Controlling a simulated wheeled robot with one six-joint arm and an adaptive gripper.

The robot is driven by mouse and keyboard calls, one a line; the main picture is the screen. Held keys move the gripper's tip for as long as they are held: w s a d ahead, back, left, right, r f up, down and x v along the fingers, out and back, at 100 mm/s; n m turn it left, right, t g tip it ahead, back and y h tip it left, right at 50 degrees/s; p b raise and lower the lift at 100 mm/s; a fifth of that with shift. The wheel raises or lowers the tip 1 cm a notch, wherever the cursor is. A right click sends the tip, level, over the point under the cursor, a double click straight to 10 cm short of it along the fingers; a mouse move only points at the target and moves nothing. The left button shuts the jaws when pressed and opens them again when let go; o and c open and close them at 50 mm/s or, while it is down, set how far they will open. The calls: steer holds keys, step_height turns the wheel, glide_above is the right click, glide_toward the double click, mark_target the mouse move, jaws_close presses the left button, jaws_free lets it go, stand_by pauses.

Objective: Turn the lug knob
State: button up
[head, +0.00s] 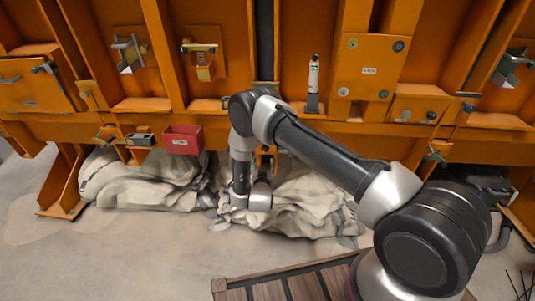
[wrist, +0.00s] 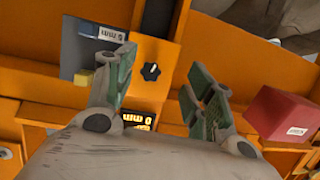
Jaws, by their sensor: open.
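The lug knob looks to be the small black lobed knob (wrist: 152,71) with a white pointer mark, on an orange plate in the wrist view. My gripper (wrist: 163,72) is open, with its green-padded fingers to the left and right of the knob in that picture. The knob shows in the gap between them; neither finger appears to touch it. I cannot tell how far the fingertips are from the plate. In the head view my own arm hides the knob, and the gripper cannot be made out.
A red box (wrist: 289,114) lies close to the right finger; it also shows in the head view (head: 183,139). A grey labelled box (wrist: 92,45) and a yellow block (wrist: 83,77) are near the left finger. Crumpled pale sheeting (head: 305,205) lies below the orange frame (head: 225,125).

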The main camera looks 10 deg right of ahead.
mark_target(265, 149)
steer(key=shift+t+h, duration=0.3)
steer(key=shift+t, duration=0.2)
steer(key=w+r, duration=0.1)
steer(key=w, duration=0.1)
steer(key=w+d, duration=0.1)
steer(key=w, duration=0.2)
steer(key=w+d+r, duration=0.1)
steer(key=w, duration=0.1)
steer(key=shift+w+d+r, duration=0.2)
steer(key=shift+w+r, duration=0.1)
steer(key=shift+r, duration=0.05)
steer(key=shift+c, duration=0.2)
steer(key=c, duration=1)
